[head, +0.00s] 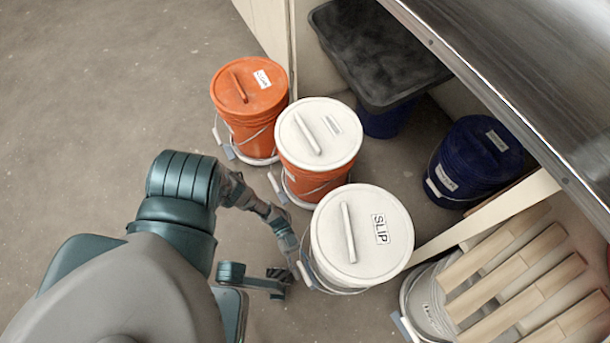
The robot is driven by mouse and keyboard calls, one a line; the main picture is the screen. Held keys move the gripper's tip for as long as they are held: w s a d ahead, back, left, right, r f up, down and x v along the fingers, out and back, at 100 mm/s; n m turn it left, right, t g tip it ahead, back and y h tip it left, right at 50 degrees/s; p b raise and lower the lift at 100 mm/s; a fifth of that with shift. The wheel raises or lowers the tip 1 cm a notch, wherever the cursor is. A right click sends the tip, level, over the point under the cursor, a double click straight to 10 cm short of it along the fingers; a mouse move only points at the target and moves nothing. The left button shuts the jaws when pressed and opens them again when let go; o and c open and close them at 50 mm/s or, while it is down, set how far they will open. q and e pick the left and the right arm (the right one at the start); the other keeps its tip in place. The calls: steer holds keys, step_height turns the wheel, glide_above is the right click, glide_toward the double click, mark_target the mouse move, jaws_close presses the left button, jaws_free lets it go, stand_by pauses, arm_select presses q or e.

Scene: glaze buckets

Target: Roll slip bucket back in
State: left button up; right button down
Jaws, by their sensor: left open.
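The slip bucket (378,261) has a white lid with a handle bar and a label reading SLIP. It stands on the floor in front of the metal-topped bench, at the picture's lower middle. My left gripper (301,274) is low at the bucket's left side, next to its wire handle. The jaws are open, but they are small and partly lost against the bucket's edge, so I cannot tell whether they touch it. The bucket's lower body and base are mostly hidden under its lid. My right gripper is not in view.
An orange bucket with a white lid (343,156) and an all-orange bucket (236,96) stand behind. Under the bench (520,60) are a dark tray-topped bin (375,60) and a blue bucket (478,165). A grey bucket (425,306) and wooden slats (510,262) are at right. Floor at left is clear.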

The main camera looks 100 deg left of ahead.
arm_select(q)
steer(key=shift+w+d, duration=0.25)
steer(key=shift+d, duration=0.2)
steer(key=shift+w+d, duration=0.15)
steer(key=shift+d, duration=0.1)
jaws_close()
